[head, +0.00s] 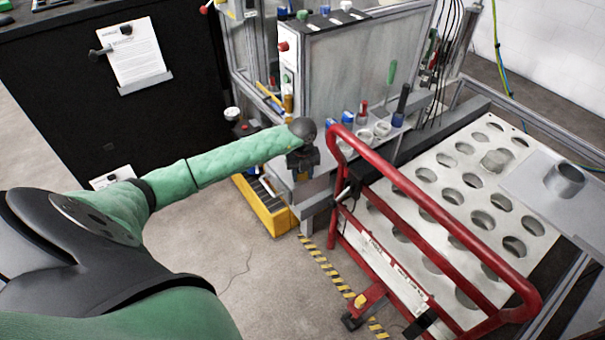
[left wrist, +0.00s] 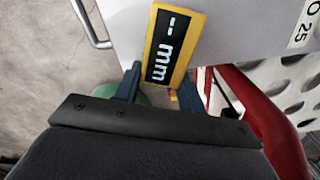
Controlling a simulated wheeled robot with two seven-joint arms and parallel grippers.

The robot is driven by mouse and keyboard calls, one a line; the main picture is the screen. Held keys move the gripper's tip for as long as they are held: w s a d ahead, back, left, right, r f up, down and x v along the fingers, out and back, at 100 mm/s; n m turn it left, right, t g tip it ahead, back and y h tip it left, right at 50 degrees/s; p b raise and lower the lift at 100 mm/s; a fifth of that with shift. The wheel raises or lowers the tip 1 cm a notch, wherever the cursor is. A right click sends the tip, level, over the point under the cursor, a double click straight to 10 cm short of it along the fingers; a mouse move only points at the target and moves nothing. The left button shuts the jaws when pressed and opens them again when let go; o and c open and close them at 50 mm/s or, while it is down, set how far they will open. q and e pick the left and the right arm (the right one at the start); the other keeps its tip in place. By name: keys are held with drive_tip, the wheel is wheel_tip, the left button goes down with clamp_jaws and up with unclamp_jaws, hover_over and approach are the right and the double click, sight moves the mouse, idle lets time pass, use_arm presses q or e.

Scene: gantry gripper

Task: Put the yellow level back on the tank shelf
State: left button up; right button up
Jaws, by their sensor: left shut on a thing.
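My left gripper (head: 303,168) is at the front edge of the grey tank shelf (head: 338,160), in front of the tank (head: 345,75). In the left wrist view, my left gripper (left wrist: 160,92) is shut on a yellow-edged bar with a black face and white "mm" lettering, which I take to be the yellow level (left wrist: 163,48). The level extends beyond the fingertips, over a pale grey surface. In the head view the held level cannot be made out behind the gripper. My right gripper is not in view.
A red tubular cart handle (head: 430,205) stands close to the right of my gripper, before a plate with round holes (head: 455,170). Cups, blue items and a black-handled tool (head: 402,105) occupy the shelf's right part. A yellow bin (head: 272,215) sits below.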

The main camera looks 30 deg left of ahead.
use_arm(q)
drive_tip(key=shift+f, duration=0.3)
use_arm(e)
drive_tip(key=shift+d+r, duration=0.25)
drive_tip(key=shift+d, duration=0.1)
use_arm(q)
drive_tip(key=shift+f, duration=0.15)
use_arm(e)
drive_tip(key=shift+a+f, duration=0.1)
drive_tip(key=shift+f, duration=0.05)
use_arm(q)
drive_tip(key=o, duration=1.1)
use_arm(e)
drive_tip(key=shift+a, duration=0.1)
